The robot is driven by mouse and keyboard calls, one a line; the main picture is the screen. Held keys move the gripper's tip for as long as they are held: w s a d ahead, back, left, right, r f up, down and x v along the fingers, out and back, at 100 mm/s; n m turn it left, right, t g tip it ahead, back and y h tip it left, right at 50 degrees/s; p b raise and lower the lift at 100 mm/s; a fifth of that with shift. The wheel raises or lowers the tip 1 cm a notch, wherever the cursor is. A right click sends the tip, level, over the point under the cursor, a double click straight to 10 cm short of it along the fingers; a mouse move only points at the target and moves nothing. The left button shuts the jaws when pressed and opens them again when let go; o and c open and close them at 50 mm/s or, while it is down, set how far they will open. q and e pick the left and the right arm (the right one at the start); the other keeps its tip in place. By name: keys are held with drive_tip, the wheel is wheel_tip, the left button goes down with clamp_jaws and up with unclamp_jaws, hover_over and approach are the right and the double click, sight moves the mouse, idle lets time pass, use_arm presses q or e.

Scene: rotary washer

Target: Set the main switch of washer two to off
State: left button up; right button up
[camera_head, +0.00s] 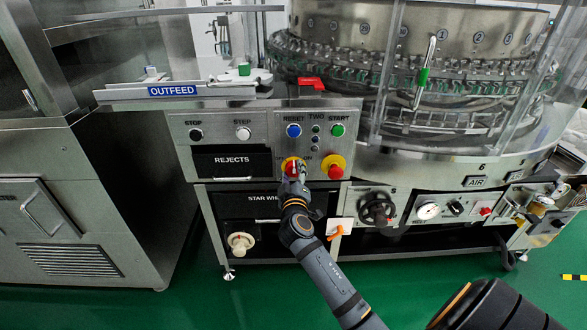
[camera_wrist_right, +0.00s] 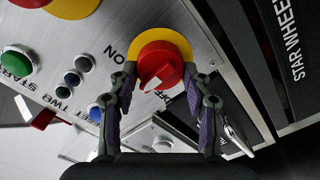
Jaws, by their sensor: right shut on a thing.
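The main switch (camera_wrist_right: 162,64) is a red rotary knob on a round yellow plate, marked "ON" beside it in the right wrist view. In the head view the switch (camera_head: 292,166) is on the panel marked "TWO", below the blue RESET button, partly covered by my gripper. My right gripper (camera_head: 295,178) reaches up to it from below. In the wrist view its two fingers (camera_wrist_right: 160,75) stand on either side of the red knob, shut on it. The knob's grip bar looks slanted there; its exact setting is hard to read. My left gripper is not in view.
A red emergency button (camera_head: 336,171) on yellow sits close right of the switch. The green START button (camera_head: 338,130) and blue RESET button (camera_head: 293,130) are above. The REJECTS drawer (camera_head: 232,161) is left, the STAR WHEEL panel (camera_head: 250,206) below.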

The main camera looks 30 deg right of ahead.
use_arm(q)
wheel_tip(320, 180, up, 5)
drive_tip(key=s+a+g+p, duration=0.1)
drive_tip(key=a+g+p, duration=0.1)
drive_tip(key=p, duration=0.1)
use_arm(e)
drive_tip(key=n, duration=0.6)
drive_tip(key=shift+a, duration=0.1)
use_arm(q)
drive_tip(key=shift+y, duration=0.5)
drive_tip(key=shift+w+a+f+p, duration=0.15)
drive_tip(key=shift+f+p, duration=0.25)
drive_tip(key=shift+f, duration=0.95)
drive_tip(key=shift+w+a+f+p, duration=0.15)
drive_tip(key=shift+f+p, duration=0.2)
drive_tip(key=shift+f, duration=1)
use_arm(e)
drive_tip(key=shift+f+n, duration=0.1)
drive_tip(key=shift+n, duration=1.3)
drive_tip(key=o, duration=1.1)
drive_tip(key=shift+w, duration=0.1)
drive_tip(key=shift+o, duration=0.2)
drive_tip(key=shift+s+a+f, duration=0.1)
drive_tip(key=shift+s+a, duration=0.05)
drive_tip(key=shift+s, duration=0.1)
drive_tip(key=v, duration=1.1)
drive_tip(key=shift+s, duration=0.25)
